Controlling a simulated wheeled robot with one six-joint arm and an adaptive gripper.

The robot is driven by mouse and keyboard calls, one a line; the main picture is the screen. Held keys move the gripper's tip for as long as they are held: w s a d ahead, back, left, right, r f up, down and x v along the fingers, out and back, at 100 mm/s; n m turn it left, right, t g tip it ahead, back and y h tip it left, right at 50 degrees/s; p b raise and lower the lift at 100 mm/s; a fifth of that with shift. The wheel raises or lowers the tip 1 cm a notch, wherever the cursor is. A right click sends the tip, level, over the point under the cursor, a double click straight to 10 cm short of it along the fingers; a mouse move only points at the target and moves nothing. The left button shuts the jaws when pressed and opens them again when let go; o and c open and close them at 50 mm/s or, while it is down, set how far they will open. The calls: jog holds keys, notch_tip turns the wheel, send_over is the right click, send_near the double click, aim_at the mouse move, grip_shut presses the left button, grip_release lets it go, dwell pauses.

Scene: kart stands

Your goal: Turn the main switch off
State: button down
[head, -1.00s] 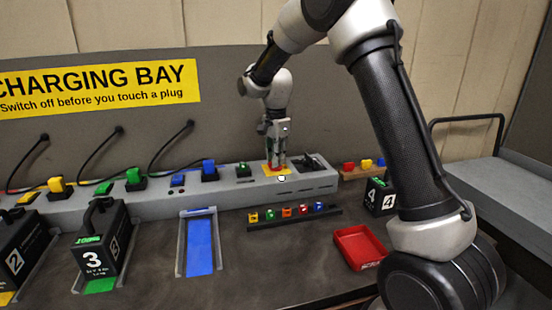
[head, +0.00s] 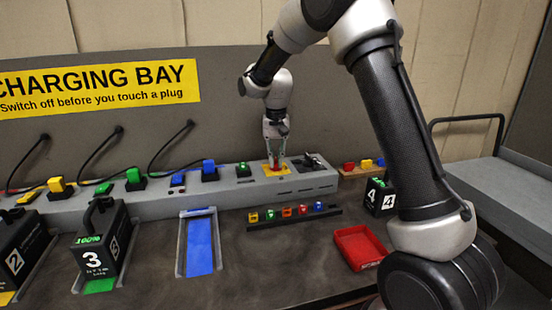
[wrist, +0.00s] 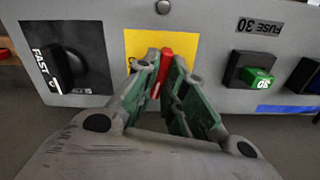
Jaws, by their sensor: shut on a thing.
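The main switch has a red handle (wrist: 166,62) on a yellow plate (wrist: 190,50), set in the top of the long grey charging unit (head: 225,192). My gripper (wrist: 157,88) is shut on the red handle, with one finger on each side of it. In the head view my gripper (head: 275,168) points straight down at the yellow plate (head: 282,172). The fingers hide much of the handle, and I cannot read any on or off marking.
A black rotary knob (wrist: 68,68) marked FAST sits beside the yellow plate, and a green fuse (wrist: 258,77) sits on its other side. In front are a rack of small coloured pieces (head: 294,214), a red tray (head: 358,246) and an empty blue-floored bay (head: 200,245).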

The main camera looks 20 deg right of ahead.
aim_at(276, 160)
jog(key=shift+n, duration=1.3)
jog(key=shift+r, duration=0.1)
jog(key=c, duration=1.5)
grip_release()
notch_tip(276, 160, up, 12)
jog(key=shift+n, duration=0.3)
